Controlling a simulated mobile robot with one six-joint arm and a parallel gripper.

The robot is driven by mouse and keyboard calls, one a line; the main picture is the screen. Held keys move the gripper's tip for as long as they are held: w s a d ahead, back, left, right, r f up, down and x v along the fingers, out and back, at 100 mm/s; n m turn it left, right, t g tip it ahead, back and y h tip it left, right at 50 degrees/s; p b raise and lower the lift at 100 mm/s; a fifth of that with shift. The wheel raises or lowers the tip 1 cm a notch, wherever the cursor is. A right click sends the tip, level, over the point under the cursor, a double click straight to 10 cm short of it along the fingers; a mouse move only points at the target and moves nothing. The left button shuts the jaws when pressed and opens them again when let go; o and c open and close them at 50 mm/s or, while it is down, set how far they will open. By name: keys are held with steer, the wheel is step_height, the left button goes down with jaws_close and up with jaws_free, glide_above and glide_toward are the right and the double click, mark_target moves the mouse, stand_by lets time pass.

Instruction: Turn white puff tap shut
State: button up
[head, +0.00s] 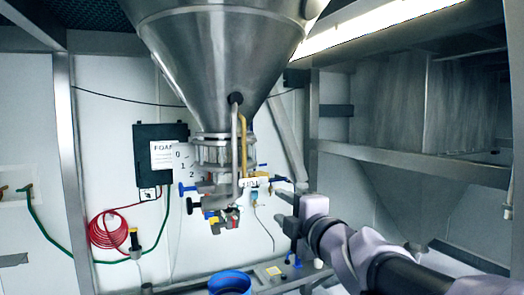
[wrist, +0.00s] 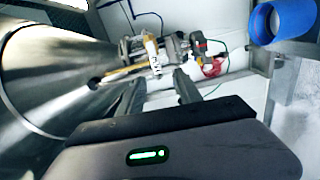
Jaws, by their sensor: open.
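The white puff tap (head: 255,182) is a small white piece with dark lettering, too small to read surely. It sits at the right of the valve cluster under the steel hopper (head: 215,60). In the wrist view the white tap (wrist: 153,55) stands roughly upright, just beyond my fingertips. My gripper (head: 287,211) is to the right of the tap and a little lower in the head view, apart from it. In the wrist view my gripper (wrist: 160,78) has its two fingers spread with nothing between them.
Other coloured handles, including a blue one (head: 188,189), crowd the valve cluster. A yellow pipe (head: 244,140) runs down beside the hopper. A blue container (head: 230,282) stands below. A red hose coil (head: 108,230) hangs at the left. A steel frame (head: 415,165) stands at the right.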

mark_target(248, 183)
steer(key=shift+n+y, duration=0.3)
steer(key=shift+n, duration=0.2)
steer(key=p+x, duration=0.1)
steer(key=x, duration=0.4)
steer(key=a+r+p+x, duration=0.1)
steer(key=p+x, duration=0.1)
steer(key=x, duration=0.3)
steer(key=p+x, duration=0.2)
steer(key=x, duration=0.3)
steer(key=shift+s+a+r, duration=0.25)
steer(key=shift+a+r, duration=0.1)
steer(key=shift+a, duration=0.1)
steer(key=shift+w+f, duration=0.25)
steer(key=shift+w, duration=0.35)
steer(key=shift+s+r, duration=0.1)
steer(key=shift+s, duration=0.1)
steer(key=c, duration=0.4)
jaws_close()
steer(key=shift+r, duration=0.1)
